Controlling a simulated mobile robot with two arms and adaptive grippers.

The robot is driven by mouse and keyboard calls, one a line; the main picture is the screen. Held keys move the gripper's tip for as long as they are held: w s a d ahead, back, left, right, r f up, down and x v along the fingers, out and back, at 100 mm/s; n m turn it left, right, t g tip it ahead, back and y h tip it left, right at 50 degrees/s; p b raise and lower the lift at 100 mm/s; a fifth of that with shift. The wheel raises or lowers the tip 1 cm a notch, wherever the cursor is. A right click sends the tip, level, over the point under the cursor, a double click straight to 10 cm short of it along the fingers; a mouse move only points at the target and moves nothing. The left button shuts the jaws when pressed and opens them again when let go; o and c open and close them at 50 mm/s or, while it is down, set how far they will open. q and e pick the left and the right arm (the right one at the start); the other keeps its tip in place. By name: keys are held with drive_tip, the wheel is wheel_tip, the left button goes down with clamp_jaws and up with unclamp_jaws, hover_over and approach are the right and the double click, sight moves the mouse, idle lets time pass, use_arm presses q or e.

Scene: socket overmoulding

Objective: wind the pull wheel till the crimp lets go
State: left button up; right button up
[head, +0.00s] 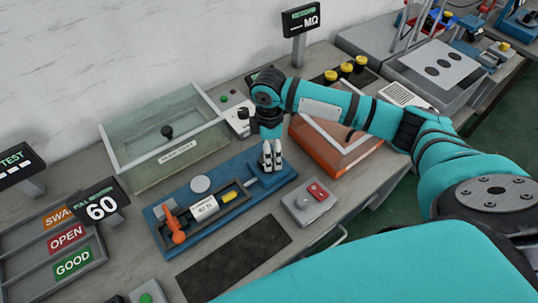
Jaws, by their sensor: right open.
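The blue pull rig (232,222) lies on the bench, left of and below the middle of the head view. On it are an orange lever (176,228), a white-labelled block (204,207), a small yellow piece (229,196) and a round grey disc (200,184). A thin rod runs to the rig's right end. My right gripper (272,165) points down over that end, with its fingers open. The gripper covers part of that end, and I cannot clearly make out the pull wheel or the crimp there. My left gripper is not in view.
A pull display (101,207) reads 60. A clear-lidded box (150,170) stands behind the rig. An orange tray (345,160) is to the right. A grey box with a red button (310,203) and a dark mat (228,262) lie in front.

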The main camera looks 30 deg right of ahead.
wheel_tip(320, 180, up, 8)
drive_tip(key=shift+f, duration=0.1)
idle(0.6)
